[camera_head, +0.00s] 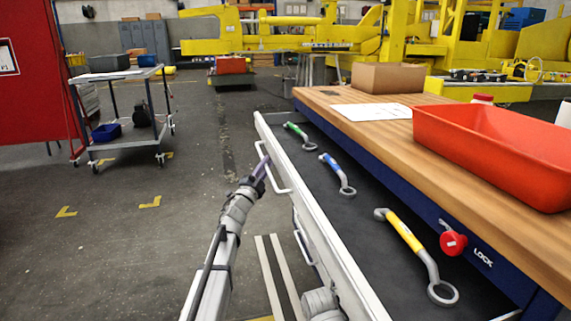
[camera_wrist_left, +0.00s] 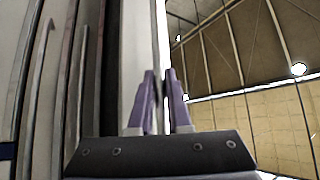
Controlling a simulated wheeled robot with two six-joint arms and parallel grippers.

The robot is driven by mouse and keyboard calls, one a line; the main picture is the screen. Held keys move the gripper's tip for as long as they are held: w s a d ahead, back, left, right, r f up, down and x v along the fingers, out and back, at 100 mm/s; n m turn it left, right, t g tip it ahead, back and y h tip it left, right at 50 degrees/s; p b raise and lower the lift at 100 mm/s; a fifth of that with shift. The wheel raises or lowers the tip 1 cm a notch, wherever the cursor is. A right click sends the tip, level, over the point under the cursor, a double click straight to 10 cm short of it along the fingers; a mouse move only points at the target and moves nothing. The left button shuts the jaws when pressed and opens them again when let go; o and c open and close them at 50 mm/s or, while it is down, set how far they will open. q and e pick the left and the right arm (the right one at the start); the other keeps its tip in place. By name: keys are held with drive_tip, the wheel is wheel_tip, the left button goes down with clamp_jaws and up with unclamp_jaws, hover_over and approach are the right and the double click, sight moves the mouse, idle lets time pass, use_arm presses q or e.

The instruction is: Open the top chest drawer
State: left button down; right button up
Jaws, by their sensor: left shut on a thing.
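The top chest drawer (camera_head: 318,206) stands pulled out from under the wooden worktop, its dark inside showing. In it lie a green-handled wrench (camera_head: 297,133), a blue-handled wrench (camera_head: 338,174) and a yellow-handled wrench (camera_head: 412,245). A pale bar handle (camera_head: 280,183) is on the drawer's outer front. My left gripper (camera_head: 264,163) reaches it from the left and is shut on it near its far end. In the left wrist view, the purple fingers (camera_wrist_left: 163,92) are close together beside the pale drawer front (camera_wrist_left: 130,60). My right gripper is not in view.
A red tray (camera_head: 500,150), a cardboard box (camera_head: 388,77) and a paper sheet (camera_head: 372,112) are on the worktop (camera_head: 400,130). A red lock knob (camera_head: 453,243) is on the chest's blue side. A trolley (camera_head: 120,76) stands back left. The floor left of the drawer is clear.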

use_arm(q)
drive_tip(key=s+a, duration=0.4)
drive_tip(key=a, duration=0.8)
drive_tip(key=c, duration=0.9)
unclamp_jaws()
drive_tip(key=shift+w, duration=0.1)
drive_tip(key=b+v, duration=0.3)
drive_tip(key=v, duration=0.4)
drive_tip(key=shift+s+a+f, duration=0.1)
drive_tip(key=shift+s+f, duration=0.1)
drive_tip(key=shift+s, duration=0.15)
drive_tip(key=shift+s, duration=0.1)
